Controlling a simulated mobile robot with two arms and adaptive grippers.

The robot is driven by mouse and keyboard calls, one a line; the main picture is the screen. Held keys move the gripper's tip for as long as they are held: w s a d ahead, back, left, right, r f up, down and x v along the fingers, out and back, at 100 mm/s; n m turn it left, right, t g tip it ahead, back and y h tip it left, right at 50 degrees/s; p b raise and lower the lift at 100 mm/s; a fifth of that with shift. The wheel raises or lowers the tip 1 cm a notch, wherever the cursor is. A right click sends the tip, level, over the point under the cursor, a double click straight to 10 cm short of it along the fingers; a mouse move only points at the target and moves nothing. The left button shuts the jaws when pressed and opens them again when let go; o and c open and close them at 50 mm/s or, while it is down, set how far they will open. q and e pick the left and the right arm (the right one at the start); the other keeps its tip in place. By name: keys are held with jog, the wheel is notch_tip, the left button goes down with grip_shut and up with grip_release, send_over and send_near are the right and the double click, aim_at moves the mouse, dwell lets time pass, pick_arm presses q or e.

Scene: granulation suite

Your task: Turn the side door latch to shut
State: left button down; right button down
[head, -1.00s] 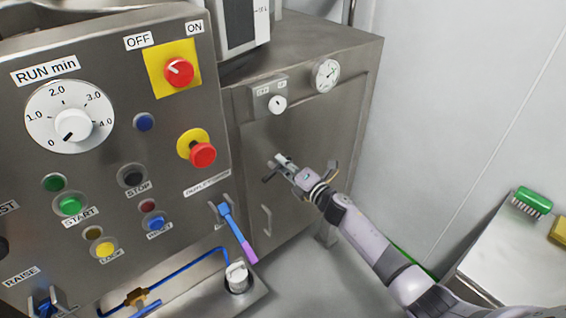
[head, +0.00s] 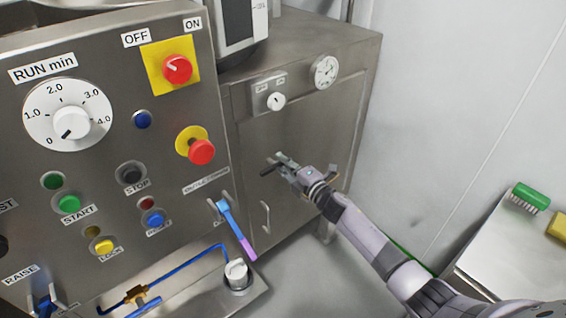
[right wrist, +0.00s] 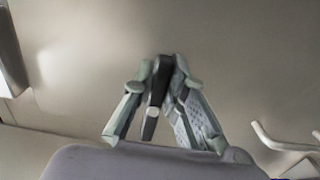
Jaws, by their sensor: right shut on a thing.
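The side door latch is a dark, short lever on the steel side cabinet's door. Its dark end (head: 268,170) shows in the head view just left of my right gripper (head: 280,163). In the right wrist view the black latch lever (right wrist: 157,88) stands between the fingers of my right gripper (right wrist: 160,82), which is shut on it. The latch's pivot is partly hidden by the fingers, and I cannot tell its exact angle. My left gripper is not in view.
A control panel (head: 100,150) with knobs and buttons stands close on the left. A blue-purple lever (head: 235,228) sticks out below it. The cabinet's door handle (head: 265,217) is under the latch. A bench (head: 510,245) with a green brush (head: 530,196) stands at the right.

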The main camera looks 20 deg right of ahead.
jog(key=c, duration=1.6)
grip_release()
jog(key=v, duration=1.2)
